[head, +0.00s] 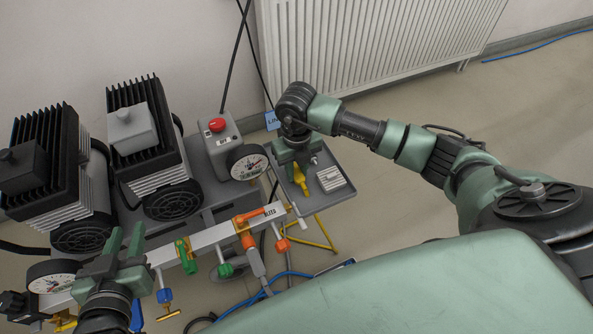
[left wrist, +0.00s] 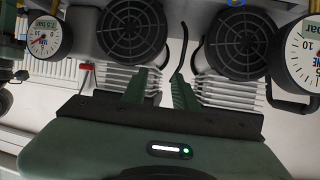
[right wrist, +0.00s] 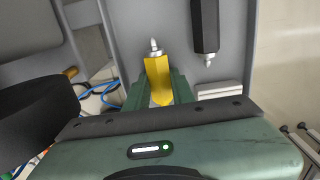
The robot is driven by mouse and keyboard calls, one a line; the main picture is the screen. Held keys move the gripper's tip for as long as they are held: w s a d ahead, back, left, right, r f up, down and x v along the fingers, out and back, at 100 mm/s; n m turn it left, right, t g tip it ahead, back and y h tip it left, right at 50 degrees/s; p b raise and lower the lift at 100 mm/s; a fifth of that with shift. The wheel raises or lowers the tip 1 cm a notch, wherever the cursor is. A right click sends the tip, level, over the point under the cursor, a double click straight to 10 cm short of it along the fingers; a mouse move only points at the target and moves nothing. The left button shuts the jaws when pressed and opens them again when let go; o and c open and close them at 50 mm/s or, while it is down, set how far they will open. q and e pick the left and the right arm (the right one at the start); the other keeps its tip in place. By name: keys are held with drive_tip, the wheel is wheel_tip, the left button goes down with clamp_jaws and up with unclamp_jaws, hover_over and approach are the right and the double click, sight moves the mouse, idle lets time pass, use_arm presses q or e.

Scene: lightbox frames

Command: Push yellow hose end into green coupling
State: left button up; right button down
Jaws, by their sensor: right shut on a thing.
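A yellow piece (right wrist: 157,72) with a pale narrow tip, apparently the yellow hose end, sits between my right gripper's fingers (right wrist: 155,92) in the right wrist view. In the head view my right gripper (head: 296,160) is over the grey tray, with the yellow piece (head: 301,180) just below it. Whether the piece still touches the tray I cannot tell. The green coupling (head: 226,270) hangs below the pale manifold bar, left of the tray and well apart from the gripper. My left gripper (head: 126,244) is open and empty at the bar's left part; its fingers (left wrist: 160,92) stand apart.
The grey tray (head: 318,207) also holds a pale ribbed block (head: 331,178). A black piece (right wrist: 205,25) lies beside the yellow one. The manifold bar (head: 208,237) carries a green lever (head: 186,256), an orange lever (head: 245,232) and an orange coupling (head: 283,245). Pumps stand behind. Blue hose (head: 288,275) runs below.

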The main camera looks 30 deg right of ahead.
sight(296, 170)
drive_tip(key=shift+r, duration=0.1)
